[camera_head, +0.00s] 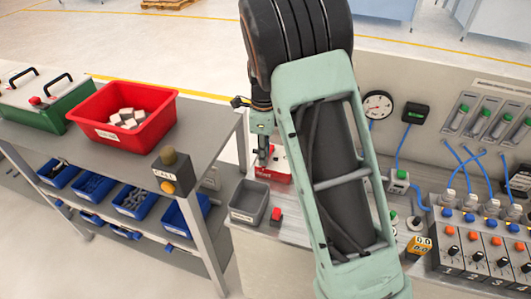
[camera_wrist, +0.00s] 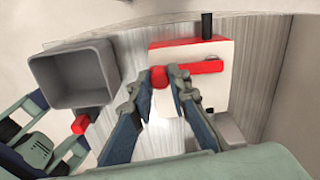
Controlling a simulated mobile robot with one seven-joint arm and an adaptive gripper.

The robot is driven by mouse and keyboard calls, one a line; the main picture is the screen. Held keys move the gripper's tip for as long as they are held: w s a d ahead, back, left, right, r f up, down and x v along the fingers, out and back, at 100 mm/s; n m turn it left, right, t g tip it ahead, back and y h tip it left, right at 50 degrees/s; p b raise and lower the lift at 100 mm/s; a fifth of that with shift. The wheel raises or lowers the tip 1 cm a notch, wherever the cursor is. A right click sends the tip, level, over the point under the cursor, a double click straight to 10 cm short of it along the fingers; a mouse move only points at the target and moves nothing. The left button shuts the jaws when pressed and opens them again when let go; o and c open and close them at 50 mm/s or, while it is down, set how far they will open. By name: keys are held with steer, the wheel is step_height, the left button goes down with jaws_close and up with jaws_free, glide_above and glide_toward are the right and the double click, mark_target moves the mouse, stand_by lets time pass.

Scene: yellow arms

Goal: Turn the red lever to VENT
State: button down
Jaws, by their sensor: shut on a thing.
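The red lever (camera_wrist: 207,67) lies across the face of a white box with red edges (camera_wrist: 220,95) in the wrist view. Its round red end (camera_wrist: 160,78) is at the left, between my fingertips. My gripper (camera_wrist: 163,76) is shut on that end. In the head view my gripper (camera_head: 262,152) reaches down to the red and white box (camera_head: 270,174) on the bench. My arm hides much of the bench there. No VENT marking can be read in either view.
A red crate of blocks (camera_head: 124,117) and a CALL button box (camera_head: 170,175) stand on the left table. A gauge (camera_head: 377,105) and switch panels with blue hoses are at right.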

steer(key=shift+w+r, duration=0.1)
steer(key=c, duration=1.8)
jaws_free()
step_height(320, 180, up, 12)
